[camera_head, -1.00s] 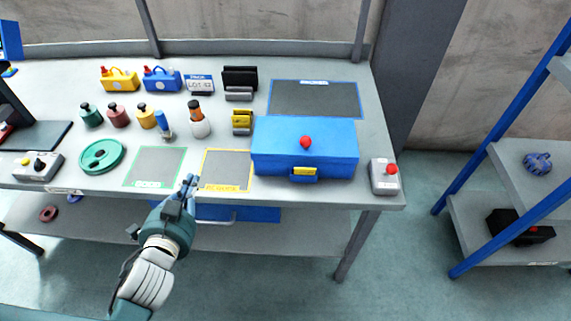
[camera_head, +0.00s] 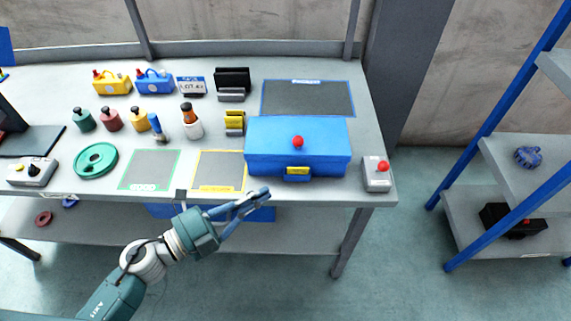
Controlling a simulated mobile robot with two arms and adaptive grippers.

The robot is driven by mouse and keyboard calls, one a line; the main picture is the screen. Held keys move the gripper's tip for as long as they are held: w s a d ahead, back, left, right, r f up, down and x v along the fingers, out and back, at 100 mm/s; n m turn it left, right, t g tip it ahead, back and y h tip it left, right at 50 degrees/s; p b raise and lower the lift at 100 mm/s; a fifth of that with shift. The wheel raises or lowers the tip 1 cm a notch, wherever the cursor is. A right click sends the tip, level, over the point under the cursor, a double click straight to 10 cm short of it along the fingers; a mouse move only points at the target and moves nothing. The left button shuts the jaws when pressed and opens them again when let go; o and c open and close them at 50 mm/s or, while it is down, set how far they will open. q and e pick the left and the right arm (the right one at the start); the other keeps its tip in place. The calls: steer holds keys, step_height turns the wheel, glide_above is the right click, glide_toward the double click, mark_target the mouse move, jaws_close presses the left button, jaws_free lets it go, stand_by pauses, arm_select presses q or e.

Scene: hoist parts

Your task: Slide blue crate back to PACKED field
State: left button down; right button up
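The blue crate (camera_head: 297,146) is closed, with a red knob on its lid and a yellow latch on its front. It sits near the front right of the grey workbench. The PACKED field (camera_head: 308,98) is a dark grey, blue-edged rectangle behind the crate, with nothing standing on it. My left gripper (camera_head: 258,199) is in front of the bench's front edge, below and left of the crate's latch, and apart from the crate. Its fingers point right; they look close together, and whether they are shut is unclear. My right gripper is not in view.
A grey box with a red button (camera_head: 377,174) stands right of the crate. A yellow-edged field (camera_head: 219,170) and a green-edged field (camera_head: 149,169) lie to its left, both empty. A yellow slotted block (camera_head: 235,122) stands close to the crate's back left. A blue-framed shelf (camera_head: 505,150) is at the right.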

arm_select(q)
steer(key=x, duration=0.3)
steer(key=w+a+p+x, duration=0.1)
steer(key=x, duration=0.2)
steer(key=p+x, duration=0.1)
steer(key=x, duration=0.2)
steer(key=shift+w+a+r, duration=0.1)
steer(key=shift+w+a, duration=0.1)
steer(key=shift+w, duration=0.65)
